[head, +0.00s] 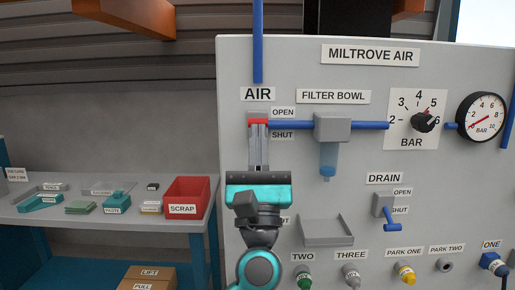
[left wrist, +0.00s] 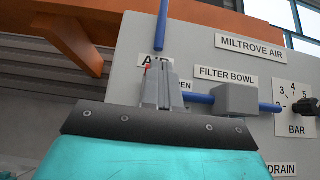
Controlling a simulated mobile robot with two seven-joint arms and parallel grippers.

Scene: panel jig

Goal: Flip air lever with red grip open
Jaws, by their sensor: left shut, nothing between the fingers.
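The air lever's red grip (head: 258,122) shows just above my left fingertips, below the AIR sign (head: 257,94). It is level with the gap between the OPEN label (head: 283,112) and the SHUT label (head: 283,136). My left gripper (head: 258,135) points up at the panel, shut and empty, and hides the rest of the lever. In the left wrist view the shut fingers (left wrist: 163,85) stand in front of the valve, with a bit of the red grip (left wrist: 147,66) at their upper left. I cannot tell whether they touch it. My right gripper is not in view.
A blue pipe (head: 348,125) runs right to the filter bowl (head: 329,160) and pressure knob (head: 424,121). The drain lever (head: 386,209) and a small grey tray (head: 327,230) are lower on the panel. A bench with a red scrap bin (head: 187,198) stands left.

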